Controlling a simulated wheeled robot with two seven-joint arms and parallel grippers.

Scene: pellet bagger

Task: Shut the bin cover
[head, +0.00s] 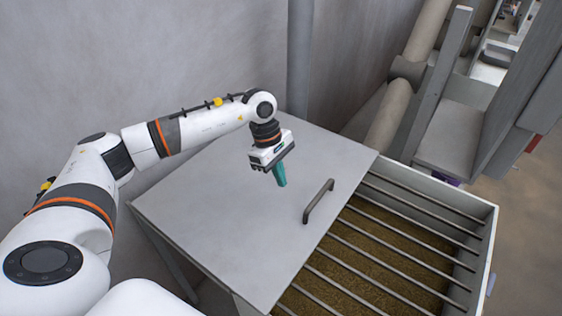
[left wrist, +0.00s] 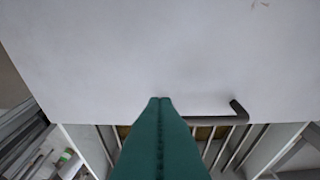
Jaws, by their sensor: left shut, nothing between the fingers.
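The bin cover (head: 215,205) is a flat grey panel over the left part of the bin. A dark bar handle (head: 318,202) stands on it near its right edge. To the right of the cover the bin (head: 487,245) is uncovered, with bars across brown pellets. My left gripper (head: 281,183) is shut and empty, its teal fingers pointing down over the cover, to the left of the handle and apart from it. In the left wrist view the shut fingertips (left wrist: 160,99) show against the cover (left wrist: 150,45), with the handle (left wrist: 215,118) to their right. I cannot tell whether the fingertips touch the cover.
A grey wall (head: 130,60) runs behind the bin, with a vertical post (head: 299,60) in front of it. Thick pipes (head: 400,95) and grey metal framing (head: 450,135) stand at the back right. Open floor (head: 535,220) lies to the right of the bin.

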